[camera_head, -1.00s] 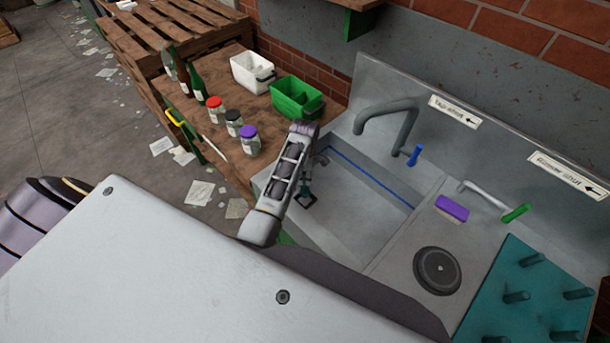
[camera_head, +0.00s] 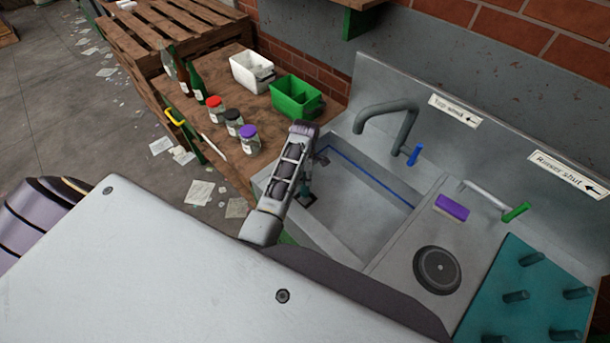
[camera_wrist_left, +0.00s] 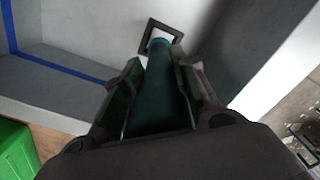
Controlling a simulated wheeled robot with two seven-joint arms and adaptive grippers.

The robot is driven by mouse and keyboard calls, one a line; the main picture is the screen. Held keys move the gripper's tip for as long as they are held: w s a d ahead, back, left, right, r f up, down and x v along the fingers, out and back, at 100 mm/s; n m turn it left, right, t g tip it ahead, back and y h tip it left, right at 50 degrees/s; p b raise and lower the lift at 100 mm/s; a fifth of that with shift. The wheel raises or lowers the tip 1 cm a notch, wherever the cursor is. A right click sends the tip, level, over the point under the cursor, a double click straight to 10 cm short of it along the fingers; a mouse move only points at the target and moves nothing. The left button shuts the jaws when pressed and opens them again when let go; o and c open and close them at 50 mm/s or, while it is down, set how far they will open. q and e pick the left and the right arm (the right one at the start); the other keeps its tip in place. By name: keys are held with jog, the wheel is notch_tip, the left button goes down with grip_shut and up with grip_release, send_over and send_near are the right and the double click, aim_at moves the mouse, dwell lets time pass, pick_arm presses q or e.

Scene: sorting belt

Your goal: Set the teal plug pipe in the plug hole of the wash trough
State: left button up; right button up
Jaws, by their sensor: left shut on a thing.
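The teal plug pipe (camera_wrist_left: 156,90) is held between the two dark fingers of my left gripper (camera_wrist_left: 153,85), seen in the left wrist view. The pipe's far end overlaps the dark square frame of the plug hole (camera_wrist_left: 147,37); I cannot tell whether it is inside the hole. In the head view my left gripper (camera_head: 304,190) is low inside the grey wash trough (camera_head: 350,215), near its left end, and my arm partly hides it. The plug hole there is a dark patch just by the fingers, mostly covered. My right gripper is not in view.
A grey tap (camera_head: 385,108) with a blue lever (camera_head: 414,155) arches behind the trough. A purple block (camera_head: 452,207), a round black disc (camera_head: 437,271) and a teal pegged board (camera_head: 540,290) lie to the right. Jars, bottles and a green bin (camera_head: 297,97) stand left on the wooden table.

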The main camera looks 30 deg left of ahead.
pick_arm(q)
jog(key=shift+f, duration=2.2)
dwell(1.9)
jog(key=o, duration=0.9)
jog(key=shift+o, duration=0.2)
